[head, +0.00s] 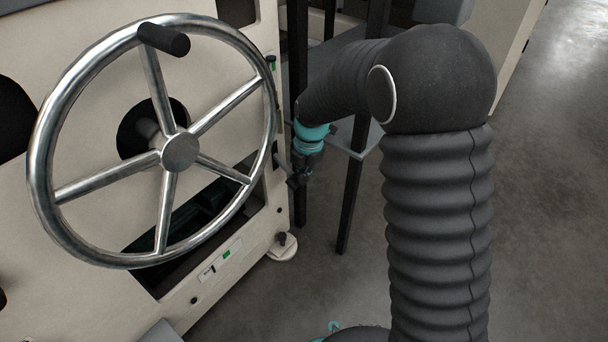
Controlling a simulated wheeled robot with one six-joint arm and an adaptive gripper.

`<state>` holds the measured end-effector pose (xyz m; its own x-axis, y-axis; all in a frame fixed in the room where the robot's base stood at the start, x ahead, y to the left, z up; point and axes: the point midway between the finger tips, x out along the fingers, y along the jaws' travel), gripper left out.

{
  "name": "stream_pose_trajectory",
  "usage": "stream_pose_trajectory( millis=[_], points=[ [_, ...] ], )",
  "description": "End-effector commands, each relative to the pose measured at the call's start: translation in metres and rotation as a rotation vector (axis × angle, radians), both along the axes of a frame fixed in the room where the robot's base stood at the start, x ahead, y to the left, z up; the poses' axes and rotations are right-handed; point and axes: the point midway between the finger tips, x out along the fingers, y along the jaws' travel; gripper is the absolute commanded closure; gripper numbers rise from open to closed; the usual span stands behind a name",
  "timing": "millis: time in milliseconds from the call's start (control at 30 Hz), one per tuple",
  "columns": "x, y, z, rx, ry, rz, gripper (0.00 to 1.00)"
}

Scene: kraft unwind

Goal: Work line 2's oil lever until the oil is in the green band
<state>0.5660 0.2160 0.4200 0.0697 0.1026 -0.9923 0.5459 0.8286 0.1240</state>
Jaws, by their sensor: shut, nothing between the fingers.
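My gripper (298,180) is a small dark shape below the teal wrist (310,132), at the right edge of the cream machine. It looks shut and empty, though its fingers are small and partly lost against the dark background. A short grey rod (282,162) sticks out of the machine's edge right beside my gripper; it may be the oil lever. I cannot tell whether they touch. A small pale plate with a green mark (220,260) sits low on the machine front. I cannot read any oil level or line number.
A large steel handwheel (180,152) with a black knob stands in front of the cream machine (80,295). A grey shelf (352,140) on black legs stands behind my wrist. A round pale foot (283,248) is at the machine's base. The concrete floor (560,220) at right is clear.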

Motion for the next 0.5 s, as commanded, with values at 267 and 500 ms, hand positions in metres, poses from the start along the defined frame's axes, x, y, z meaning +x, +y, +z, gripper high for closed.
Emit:
stream_pose_trajectory(
  millis=[267, 500],
  points=[
    [-0.0007, 0.0002, -0.0068, -0.003, 0.005, 0.0, 1.0],
    [-0.0011, 0.0004, -0.0082, -0.003, 0.007, 0.0, 1.0]
  ],
)
